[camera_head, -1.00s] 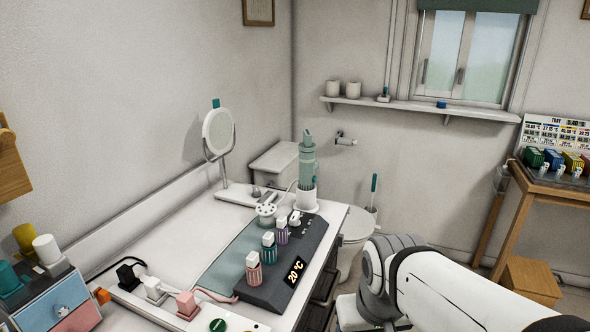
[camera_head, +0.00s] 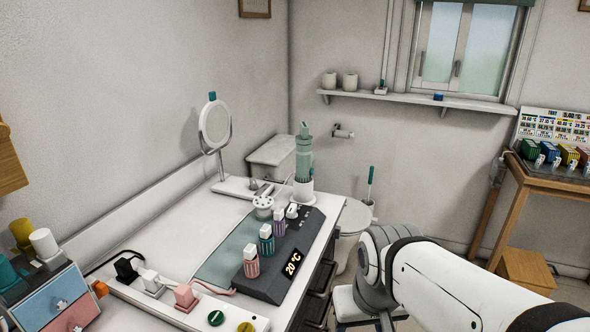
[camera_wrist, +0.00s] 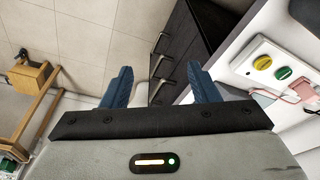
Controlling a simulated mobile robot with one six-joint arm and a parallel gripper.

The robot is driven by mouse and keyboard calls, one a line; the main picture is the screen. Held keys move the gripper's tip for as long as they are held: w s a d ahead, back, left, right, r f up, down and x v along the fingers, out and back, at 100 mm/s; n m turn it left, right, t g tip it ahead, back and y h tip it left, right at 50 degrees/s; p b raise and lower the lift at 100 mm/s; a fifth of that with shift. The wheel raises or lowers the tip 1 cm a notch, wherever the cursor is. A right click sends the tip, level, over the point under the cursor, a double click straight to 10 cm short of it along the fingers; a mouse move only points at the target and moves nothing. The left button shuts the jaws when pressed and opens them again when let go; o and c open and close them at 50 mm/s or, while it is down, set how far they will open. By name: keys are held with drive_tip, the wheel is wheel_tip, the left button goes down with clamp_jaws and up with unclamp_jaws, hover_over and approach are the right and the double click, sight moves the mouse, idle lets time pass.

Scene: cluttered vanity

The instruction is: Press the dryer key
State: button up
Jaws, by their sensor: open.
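A teal hair-dryer-like device (camera_head: 304,165) stands upright in a white holder at the counter's far end. No key is clearly labelled for the dryer. A round green button (camera_head: 216,318) and a yellow button (camera_head: 246,327) sit on a white strip at the near edge; the wrist view shows them at right, green (camera_wrist: 283,73) and yellow (camera_wrist: 262,62). My gripper (camera_wrist: 160,75) is open and empty, beside the counter's drawer front, apart from the buttons.
Black (camera_head: 126,270), white and pink (camera_head: 185,296) plugs with cords are on the strip. Dark drawers with handles (camera_wrist: 166,42) lie below the counter. Floor (camera_wrist: 85,45) is open beside them.

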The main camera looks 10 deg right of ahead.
clamp_jaws()
idle(0.4)
idle(1.0)
